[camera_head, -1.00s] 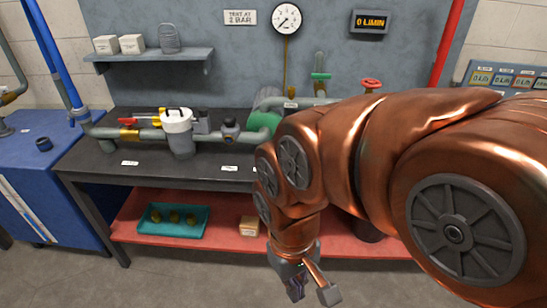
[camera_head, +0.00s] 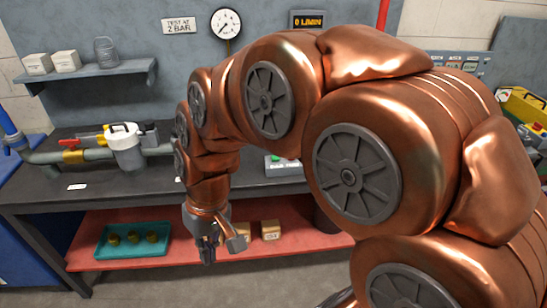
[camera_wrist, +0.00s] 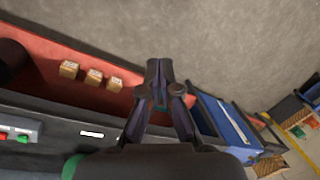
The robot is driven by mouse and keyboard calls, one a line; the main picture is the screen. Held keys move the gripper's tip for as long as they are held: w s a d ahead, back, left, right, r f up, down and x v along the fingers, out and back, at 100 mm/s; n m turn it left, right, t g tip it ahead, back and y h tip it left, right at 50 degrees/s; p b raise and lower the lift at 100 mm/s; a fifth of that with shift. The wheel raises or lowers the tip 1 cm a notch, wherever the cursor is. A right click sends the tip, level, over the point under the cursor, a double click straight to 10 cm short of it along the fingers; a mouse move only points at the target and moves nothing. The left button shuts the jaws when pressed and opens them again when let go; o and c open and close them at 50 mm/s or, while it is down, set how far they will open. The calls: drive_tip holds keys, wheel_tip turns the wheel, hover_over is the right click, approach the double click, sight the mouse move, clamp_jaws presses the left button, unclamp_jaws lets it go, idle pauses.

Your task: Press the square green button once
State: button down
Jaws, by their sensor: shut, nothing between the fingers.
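A green button (camera_wrist: 22,138) shows on a grey control box (camera_wrist: 32,126) at the left edge of the wrist view, beside a red button (camera_wrist: 3,135). Its exact shape is too small to tell there. In the head view the box (camera_head: 288,170) sits on the dark bench, partly hidden by my arm, with a bit of green (camera_head: 273,159) on it. My gripper (camera_head: 208,258) is shut and empty, pointing down in front of the bench, below its top and left of the box. Its fingertips (camera_wrist: 157,66) also show in the wrist view, well apart from the button.
A pipe run with a white filter housing (camera_head: 124,143) stands on the bench (camera_head: 105,180). The red lower shelf (camera_head: 200,258) holds a teal tray (camera_head: 100,245) and small boxes (camera_head: 270,230). A yellow case (camera_head: 522,108) is at right. My arm hides the bench's middle.

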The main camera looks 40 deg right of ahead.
drive_tip(key=w+d+m+t+y, duration=0.1)
drive_tip(key=w+d+m+t, duration=0.15)
drive_tip(key=w+d, duration=0.7)
drive_tip(key=w+d+m+t+y, duration=0.1)
drive_tip(key=w+d+t, duration=0.35)
drive_tip(key=w, duration=0.85)
drive_tip(key=w+d+f+m+h, duration=0.1)
drive_tip(key=d, duration=0.9)
drive_tip(key=w+d+f+m+t+h, duration=0.1)
drive_tip(key=d+f+m+h, duration=0.1)
drive_tip(key=d, duration=0.9)
drive_tip(key=w+d+f+m+t+h, duration=0.1)
drive_tip(key=w+d+m, duration=0.1)
drive_tip(key=d, duration=0.8)
drive_tip(key=shift+d+f+h, duration=0.25)
drive_tip(key=shift+h, duration=0.05)
drive_tip(key=shift+w+m, duration=0.1)
drive_tip(key=shift+m, duration=0.15)
drive_tip(key=b, duration=0.3)
hover_over(276, 158)
wheel_tip(276, 158, down, 7)
drive_tip(key=shift+d+f, duration=0.1)
drive_tip(key=shift+d, duration=0.05)
drive_tip(key=shift+f+b, duration=0.85)
drive_tip(key=shift+b, duration=0.05)
drive_tip(key=shift+f, duration=0.15)
